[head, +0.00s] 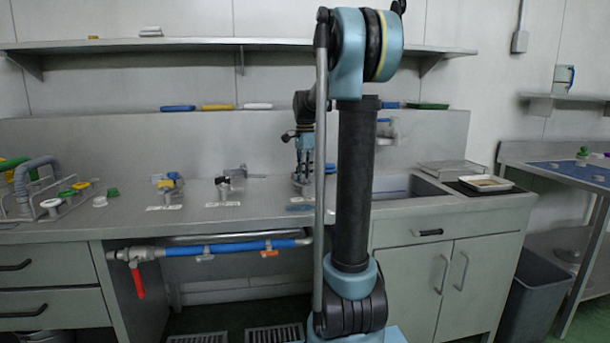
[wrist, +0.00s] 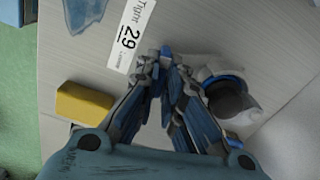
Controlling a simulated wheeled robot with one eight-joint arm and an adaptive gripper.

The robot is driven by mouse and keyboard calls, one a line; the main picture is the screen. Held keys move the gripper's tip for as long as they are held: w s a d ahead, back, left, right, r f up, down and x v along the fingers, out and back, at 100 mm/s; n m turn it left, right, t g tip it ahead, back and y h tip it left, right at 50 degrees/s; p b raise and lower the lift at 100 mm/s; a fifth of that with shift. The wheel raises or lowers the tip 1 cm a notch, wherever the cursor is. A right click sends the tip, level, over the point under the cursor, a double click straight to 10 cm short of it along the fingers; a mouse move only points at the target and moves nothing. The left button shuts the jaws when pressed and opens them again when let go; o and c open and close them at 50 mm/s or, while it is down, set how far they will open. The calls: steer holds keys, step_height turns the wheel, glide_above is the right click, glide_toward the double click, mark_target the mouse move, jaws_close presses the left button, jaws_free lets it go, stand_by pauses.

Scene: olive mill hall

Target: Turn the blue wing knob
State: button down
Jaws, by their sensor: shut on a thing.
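My gripper (head: 303,178) reaches down at a fitting on the steel counter, just left of my arm's dark column in the head view. In the wrist view my gripper (wrist: 165,62) has its fingertips close together beside a white label (wrist: 130,35) that reads 29. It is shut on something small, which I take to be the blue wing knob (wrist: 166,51). The fingers hide nearly all of the knob, so its angle cannot be told. A dark round fitting (wrist: 228,101) with a blue band sits right of the fingers.
A yellow block (wrist: 84,103) lies left of the fingers. Two other valve fittings (head: 168,184) (head: 224,186) with labels stand further left on the counter. A sink (head: 405,186) is at the right. A shelf (head: 240,43) runs above.

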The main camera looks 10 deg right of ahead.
steer(key=shift+w+a+m, duration=0.1)
steer(key=shift+m, duration=1)
steer(key=shift+r, duration=0.1)
steer(key=c, duration=1.7)
jaws_free()
steer(key=shift+r, duration=0.15)
step_height(320, 180, up, 12)
steer(key=shift+f, duration=0.25)
